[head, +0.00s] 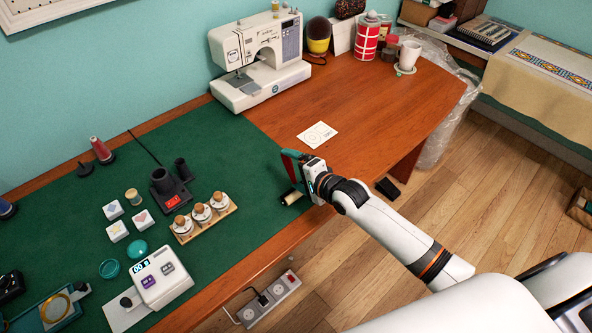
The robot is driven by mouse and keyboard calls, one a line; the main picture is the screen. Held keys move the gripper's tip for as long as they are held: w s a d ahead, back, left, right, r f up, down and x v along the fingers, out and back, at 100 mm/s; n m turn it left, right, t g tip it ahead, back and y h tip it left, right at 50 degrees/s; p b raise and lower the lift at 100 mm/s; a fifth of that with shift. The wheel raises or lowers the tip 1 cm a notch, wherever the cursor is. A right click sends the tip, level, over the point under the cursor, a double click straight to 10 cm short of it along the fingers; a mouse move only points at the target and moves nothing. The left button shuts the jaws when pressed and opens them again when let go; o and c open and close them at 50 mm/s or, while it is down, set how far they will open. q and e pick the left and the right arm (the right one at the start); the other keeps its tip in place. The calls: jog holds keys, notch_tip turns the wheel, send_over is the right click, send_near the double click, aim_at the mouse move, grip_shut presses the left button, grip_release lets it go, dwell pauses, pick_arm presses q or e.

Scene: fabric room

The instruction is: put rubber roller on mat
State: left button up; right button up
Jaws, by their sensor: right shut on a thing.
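My right gripper (303,177) is over the right edge of the green mat (245,155), its arm coming in from the lower right. The gripper hides part of the roller. I cannot tell whether the roller touches the mat. My left gripper is not in view.
A wooden rack of corked jars (203,218) stands left of the gripper. A white card (317,135) lies on bare wood beyond it. A sewing machine (260,60) stands at the back. The mat is clear between the rack and sewing machine.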

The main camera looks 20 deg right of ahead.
jog(key=shift+s+f, duration=0.25)
jog(key=shift+f, duration=0.35)
jog(key=shift+c, duration=0.4)
jog(key=o, duration=0.9)
jog(key=shift+f, duration=0.2)
jog(key=shift+r, duration=0.15)
jog(key=v, duration=0.4)
jog(key=r+v, duration=0.1)
jog(key=v, duration=0.7)
jog(key=shift+w+r, duration=0.2)
jog(key=shift+r, duration=0.1)
